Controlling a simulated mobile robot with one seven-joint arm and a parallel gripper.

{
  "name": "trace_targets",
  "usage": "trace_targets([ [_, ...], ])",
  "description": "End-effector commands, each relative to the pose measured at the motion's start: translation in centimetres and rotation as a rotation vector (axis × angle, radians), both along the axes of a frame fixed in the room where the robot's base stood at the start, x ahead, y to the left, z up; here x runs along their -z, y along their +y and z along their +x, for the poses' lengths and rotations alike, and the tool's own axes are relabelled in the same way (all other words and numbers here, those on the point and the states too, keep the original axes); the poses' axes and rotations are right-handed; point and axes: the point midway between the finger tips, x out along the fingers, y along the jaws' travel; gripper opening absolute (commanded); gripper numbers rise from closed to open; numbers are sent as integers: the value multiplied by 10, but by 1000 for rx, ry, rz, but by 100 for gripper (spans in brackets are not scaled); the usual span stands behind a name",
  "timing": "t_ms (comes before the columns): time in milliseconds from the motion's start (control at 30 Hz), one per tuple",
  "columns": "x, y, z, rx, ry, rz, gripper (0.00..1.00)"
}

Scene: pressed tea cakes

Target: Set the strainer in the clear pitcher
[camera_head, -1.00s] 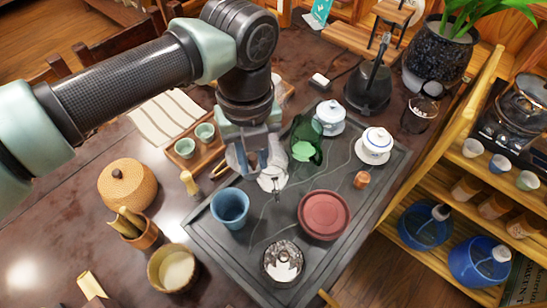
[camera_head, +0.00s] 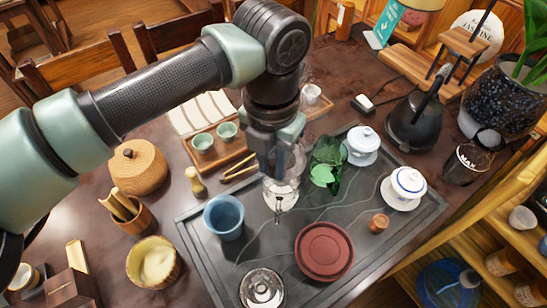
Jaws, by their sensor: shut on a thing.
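The clear pitcher (camera_head: 286,191) stands on the dark tea tray, between the blue cup and the green glass vessel. My gripper (camera_head: 279,172) points down right over it, and its fingers overlap the pitcher's glass in this view. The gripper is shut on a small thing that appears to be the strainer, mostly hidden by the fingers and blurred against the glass. A small dark metal piece shows low in front of the pitcher; I cannot tell whether it belongs to the strainer. I cannot tell whether the strainer touches the pitcher's rim.
A blue cup (camera_head: 223,217) stands left of the pitcher and a green glass vessel (camera_head: 327,164) close to its right. A red round dish (camera_head: 324,251), a round shiny vessel (camera_head: 262,289) and two white lidded cups share the tray (camera_head: 206,262). A kettle (camera_head: 414,122) stands behind.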

Motion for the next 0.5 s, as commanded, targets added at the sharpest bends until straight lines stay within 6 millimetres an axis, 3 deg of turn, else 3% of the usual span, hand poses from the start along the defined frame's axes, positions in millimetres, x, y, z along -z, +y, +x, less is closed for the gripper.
trace_targets([
  [500,50,0,0,-1,0,1,0],
])
